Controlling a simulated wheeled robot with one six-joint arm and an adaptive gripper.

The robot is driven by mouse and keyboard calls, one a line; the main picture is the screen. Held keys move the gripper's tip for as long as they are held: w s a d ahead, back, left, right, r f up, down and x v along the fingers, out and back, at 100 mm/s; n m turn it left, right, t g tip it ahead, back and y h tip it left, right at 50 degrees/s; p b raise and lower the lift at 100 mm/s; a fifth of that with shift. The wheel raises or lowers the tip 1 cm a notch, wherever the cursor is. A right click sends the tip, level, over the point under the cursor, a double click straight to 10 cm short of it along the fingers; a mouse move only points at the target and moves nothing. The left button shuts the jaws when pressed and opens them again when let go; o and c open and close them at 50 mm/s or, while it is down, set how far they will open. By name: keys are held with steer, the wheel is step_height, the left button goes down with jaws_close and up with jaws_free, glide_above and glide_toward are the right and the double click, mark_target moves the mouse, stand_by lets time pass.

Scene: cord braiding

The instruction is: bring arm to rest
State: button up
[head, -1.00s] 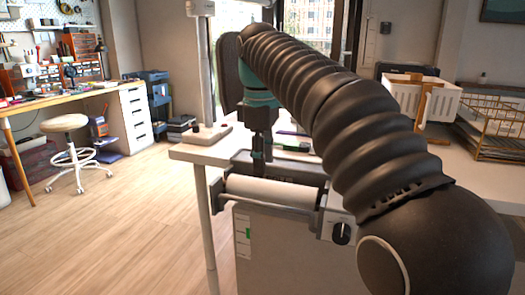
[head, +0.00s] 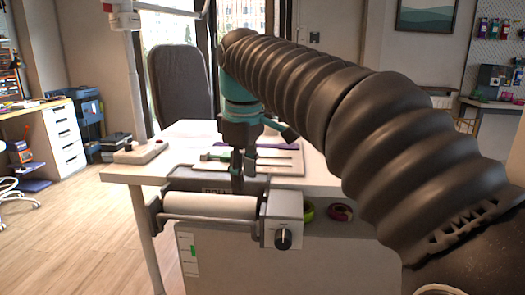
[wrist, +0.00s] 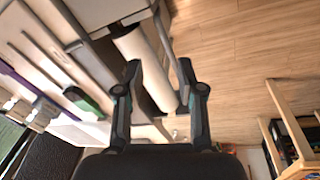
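My gripper (head: 243,170) hangs at the end of my arm over the front part of the white table, just behind the white roller, in the head view. In the wrist view my gripper (wrist: 158,66) has its two fingers spread apart with nothing between them. The white roller (wrist: 142,62) shows beyond the fingers. No cord is clearly visible in the gripper.
The white table (head: 130,172) carries a board with a green item (head: 217,155) and dark strips. The roller (head: 210,206) is mounted at its front edge. Two tape rolls (head: 341,212) are at the right. A dark chair (head: 180,85) stands behind.

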steer(key=s+d+f+m+t, duration=0.3)
steer(key=s+d+f+m, duration=1)
steer(key=s+d+f, duration=0.6)
steer(key=shift+s+d+f+t, duration=0.2)
steer(key=shift+d+f+t, duration=0.15)
steer(key=shift+d, duration=0.8)
